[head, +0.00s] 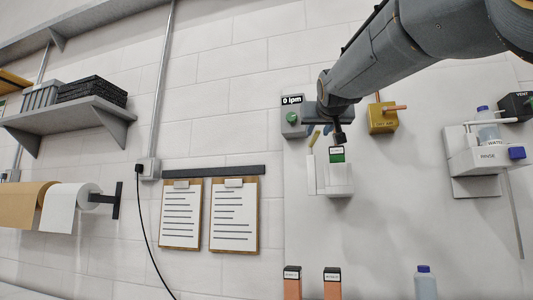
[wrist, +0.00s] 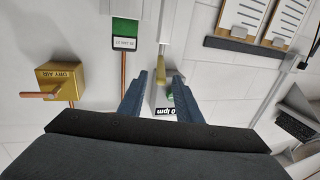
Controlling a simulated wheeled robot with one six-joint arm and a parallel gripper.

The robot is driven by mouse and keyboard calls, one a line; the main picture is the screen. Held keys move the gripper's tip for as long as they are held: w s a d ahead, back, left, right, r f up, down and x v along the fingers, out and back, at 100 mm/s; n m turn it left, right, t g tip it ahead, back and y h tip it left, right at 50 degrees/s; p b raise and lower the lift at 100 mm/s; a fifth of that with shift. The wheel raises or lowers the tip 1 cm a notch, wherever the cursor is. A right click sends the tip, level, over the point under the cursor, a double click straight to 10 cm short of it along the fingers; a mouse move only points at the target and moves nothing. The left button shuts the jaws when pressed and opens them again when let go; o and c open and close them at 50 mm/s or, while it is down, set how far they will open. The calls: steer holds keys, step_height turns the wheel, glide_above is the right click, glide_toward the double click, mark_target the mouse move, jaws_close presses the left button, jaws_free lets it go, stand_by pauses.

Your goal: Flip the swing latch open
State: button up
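No part is labelled as the swing latch. A slim upright bar with a brass-coloured end (head: 312,143) stands at the left of a white wall holder (head: 340,180); I cannot tell for sure that it is the latch. In the wrist view the brass end (wrist: 161,70) appears between my fingertips, with none visibly touching it. My gripper (wrist: 158,80) has its two blue-grey fingers apart and looks empty. In the head view my gripper (head: 327,130) is just above the holder, partly hidden by my wrist. A green-labelled piece (head: 337,155) sits in the holder.
A grey "0 lpm" box (head: 292,117) with a green button is left of my wrist. A yellow "DRY AIR" box (head: 382,118) with a copper handle is to the right. A rinse station (head: 485,155) is farther right. Clipboards (head: 234,215) hang left.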

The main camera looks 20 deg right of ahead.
mark_target(314, 140)
steer(key=shift+p+x, duration=0.6)
steer(key=shift+x, duration=2.05)
steer(key=shift+f, duration=0.1)
steer(key=shift+c, duration=0.4)
jaws_close()
